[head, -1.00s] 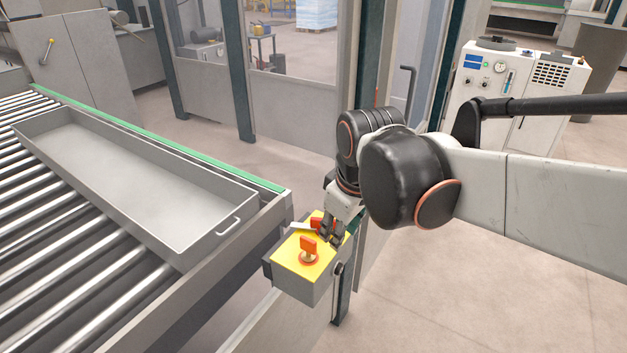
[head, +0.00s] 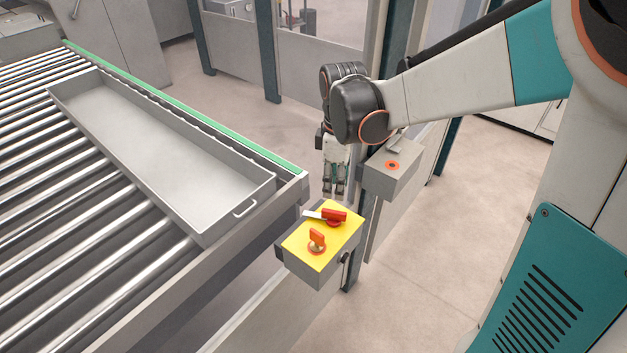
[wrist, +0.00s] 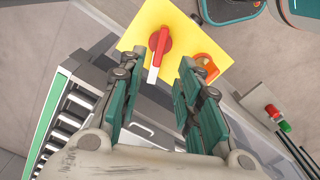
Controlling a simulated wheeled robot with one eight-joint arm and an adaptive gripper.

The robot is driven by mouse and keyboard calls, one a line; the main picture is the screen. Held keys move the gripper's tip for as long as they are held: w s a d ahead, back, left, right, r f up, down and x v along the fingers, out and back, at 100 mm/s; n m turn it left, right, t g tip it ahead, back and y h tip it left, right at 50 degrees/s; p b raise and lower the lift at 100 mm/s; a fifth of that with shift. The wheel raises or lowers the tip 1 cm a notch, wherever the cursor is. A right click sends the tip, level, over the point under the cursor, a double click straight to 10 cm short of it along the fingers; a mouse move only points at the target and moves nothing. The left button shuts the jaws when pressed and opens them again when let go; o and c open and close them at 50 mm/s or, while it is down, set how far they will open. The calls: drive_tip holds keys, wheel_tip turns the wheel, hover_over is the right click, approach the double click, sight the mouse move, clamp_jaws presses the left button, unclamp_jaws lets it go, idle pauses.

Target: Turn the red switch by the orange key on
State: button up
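The red switch (head: 335,216) is a red lever with a pale tip, on the yellow top of a grey box (head: 322,235). Its pale tip points left in the head view. In the wrist view, the red switch (wrist: 160,42) has its pale tip pointing down the picture. The orange key (head: 317,238) stands beside it, nearer the camera; it also shows in the wrist view (wrist: 205,62). My gripper (head: 334,191) hangs fingers down, beyond the switch in the head view and apart from it. In the wrist view its fingers (wrist: 158,66) are spread, with nothing between them.
A second grey box (head: 392,180) with an orange-red round control is right of my gripper. A roller conveyor (head: 60,200) holding a grey metal tray (head: 225,228) lies left. Red and green buttons (wrist: 279,119) show at right in the wrist view. Open floor lies right of the boxes.

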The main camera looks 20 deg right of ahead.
sight(334, 211)
wheel_tip(334, 211, down, 9)
drive_tip(key=shift+f+b, duration=0.15)
drive_tip(key=shift+b, duration=0.45)
clamp_jaws()
